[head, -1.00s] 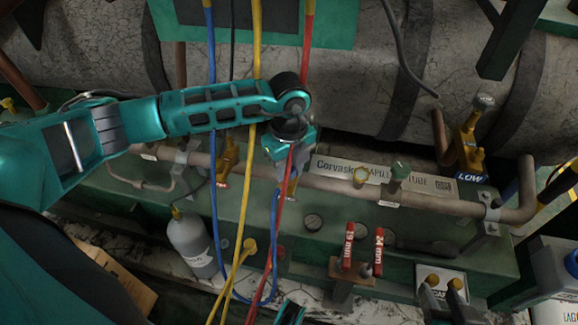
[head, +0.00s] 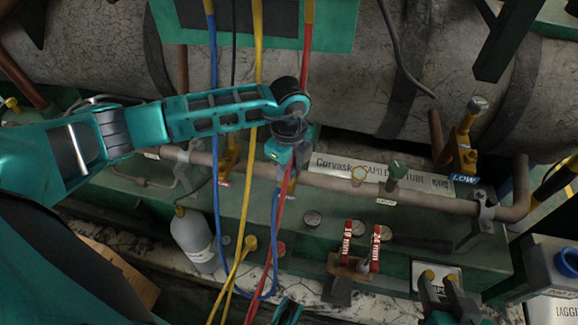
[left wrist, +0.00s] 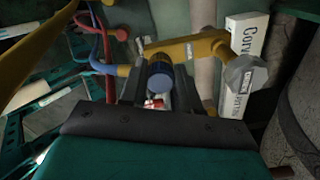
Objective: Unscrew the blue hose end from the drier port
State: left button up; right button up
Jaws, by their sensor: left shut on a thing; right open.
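My left gripper (head: 284,168) reaches in from the left to the brass drier port (head: 292,184), which is mostly hidden behind it. In the left wrist view its dark fingers (left wrist: 158,92) are shut on the blue hose end (left wrist: 160,78). The brass port body (left wrist: 190,48) lies just beyond, with a grey hex cap (left wrist: 245,74) on its right. The blue hose (head: 214,120) hangs down, loops low and rises towards the left gripper; part of it shows in the left wrist view (left wrist: 102,66). My right gripper (head: 439,288) is open and empty at the lower right.
A red hose (head: 287,185) and a yellow hose (head: 246,180) hang close to the left gripper. A grey bottle (head: 192,238) stands lower left. Two red-handled wrenches (head: 347,243) stand in a holder. A brass valve marked LOW (head: 463,150) sits at right.

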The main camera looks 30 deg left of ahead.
pick_arm(q)
jog(key=shift+r+n+p, duration=0.15)
jog(key=shift+n+p, duration=0.9)
jog(key=shift+n, duration=0.75)
jog(key=shift+d+n+p, duration=0.1)
jog(key=shift+n+p, duration=0.9)
jog(key=shift+r+p, duration=2.35)
jog(key=shift+r, duration=0.05)
